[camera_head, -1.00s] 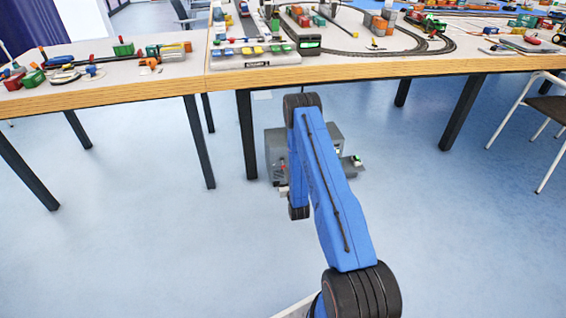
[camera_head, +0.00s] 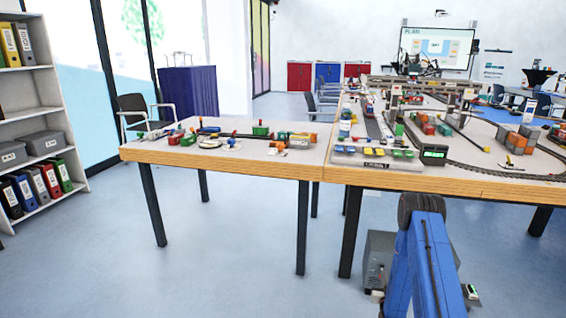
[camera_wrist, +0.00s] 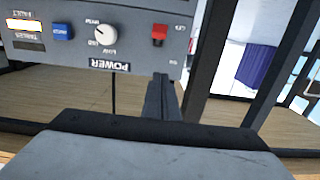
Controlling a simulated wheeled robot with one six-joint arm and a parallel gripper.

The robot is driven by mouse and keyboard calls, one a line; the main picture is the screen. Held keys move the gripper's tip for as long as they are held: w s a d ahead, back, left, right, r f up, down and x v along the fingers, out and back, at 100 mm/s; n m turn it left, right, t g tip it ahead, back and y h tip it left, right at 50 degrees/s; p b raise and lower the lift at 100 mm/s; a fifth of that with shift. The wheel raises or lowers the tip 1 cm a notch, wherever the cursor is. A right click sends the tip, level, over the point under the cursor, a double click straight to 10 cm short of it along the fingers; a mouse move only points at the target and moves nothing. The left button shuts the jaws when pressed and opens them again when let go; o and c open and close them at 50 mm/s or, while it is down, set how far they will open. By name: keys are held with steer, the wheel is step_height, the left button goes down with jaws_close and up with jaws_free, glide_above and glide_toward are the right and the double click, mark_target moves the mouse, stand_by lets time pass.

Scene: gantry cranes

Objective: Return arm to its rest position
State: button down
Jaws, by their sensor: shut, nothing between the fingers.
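My arm (camera_head: 425,265) is blue with dark joints and rises from the bottom of the head view, in front of the table edge. My gripper (camera_wrist: 161,80) shows in the wrist view as dark fingers that are together, with nothing between them. A grey power box (camera_wrist: 95,38) appears upside down just beyond the fingers, with a white knob, a blue button and a red switch. I cannot tell whether the fingers touch it. In the head view a grey box (camera_head: 377,263) stands under the table, partly hidden by my arm.
A long wooden table (camera_head: 240,170) carries model trains, tracks and small containers. Its dark legs (camera_head: 302,230) stand close to the grey box. A shelf with binders (camera_head: 35,187) is at the left, and a chair (camera_head: 130,115) stands behind. The blue floor at the lower left is clear.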

steer(key=a+r+n+g+y, duration=0.15)
steer(key=a+r, duration=0.25)
steer(key=r, duration=1)
steer(key=a+r+g+y, duration=0.1)
steer(key=a+r+g, duration=0.25)
steer(key=r, duration=1.05)
steer(key=s+a+r+g+y, duration=0.1)
steer(key=s+a+r, duration=0.3)
steer(key=s+r, duration=0.35)
steer(key=s+a+r+g, duration=0.1)
steer(key=s+a+r, duration=0.2)
steer(key=s+r, duration=0.4)
steer(key=s+a+r+g, duration=0.1)
steer(key=s+a, duration=0.1)
steer(key=s, duration=1)
steer(key=s+a+r+n+g, duration=0.1)
steer(key=s+a+r+g, duration=0.1)
steer(key=s, duration=1.1)
steer(key=s+a+r+g+y, duration=0.1)
steer(key=s+a+g, duration=0.1)
steer(key=s, duration=1.1)
steer(key=shift+s+a+r, duration=0.15)
steer(key=shift+a+r, duration=0.2)
steer(key=shift+r, duration=0.05)
steer(key=shift+d+n, duration=0.1)
steer(key=shift+n, duration=0.15)
